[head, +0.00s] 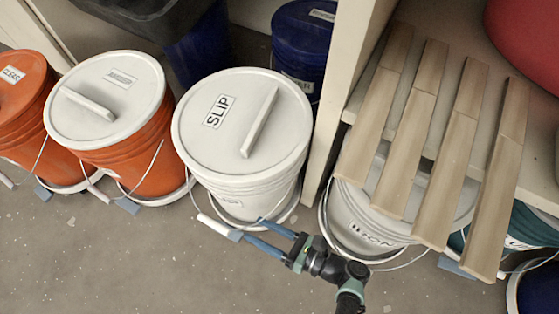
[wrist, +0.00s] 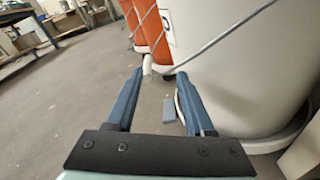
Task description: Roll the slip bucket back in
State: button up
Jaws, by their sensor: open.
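The slip bucket (head: 246,180) is white, upright and lidded, with a "SLIP" label and a raised bar on its lid. It stands on a low pale round base (head: 291,208) at the shelf's front, left of a wooden upright. Its wire handle hangs forward, with a white grip (head: 215,226) low at the front. My gripper (head: 251,229) is open beside the grip's right end. I cannot tell whether the fingers touch the grip.
Orange buckets with white lids (head: 106,95) and an orange lid (head: 18,80) stand left. A blue bucket (head: 301,45) is behind. The upright (head: 343,80) divides it from another white bucket (head: 375,225) under wooden slats (head: 455,150). The floor (head: 130,265) in front is clear.

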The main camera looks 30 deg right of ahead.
jog(key=v, duration=0.4)
jog(key=shift+s+d+f, duration=0.15)
jog(key=shift+s, duration=0.15)
dwell(0.4)
jog(key=shift+p, duration=0.3)
